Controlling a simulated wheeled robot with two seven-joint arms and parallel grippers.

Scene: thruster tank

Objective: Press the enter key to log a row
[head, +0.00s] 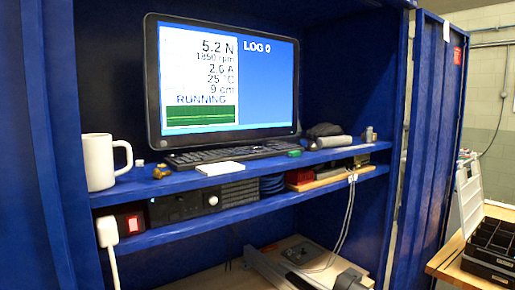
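A black keyboard (212,155) lies on the upper blue shelf, just below the monitor. Its single keys, the enter key among them, are too small to tell apart. The monitor (228,80) reads 5.2 N, 1850 rpm, 2.6 A, 25 °C, 9 cm and RUNNING above a green trace. The right part of its screen reads LOG 0. Neither of my grippers can be made out in the head view.
A white mug (100,162) stands at the shelf's left end. A white pad (220,168) lies before the keyboard, a green item (295,153) to its right. A grey cylinder (332,142) lies farther right. Blue cabinet walls (24,150) flank the shelf. Cables (346,212) hang below.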

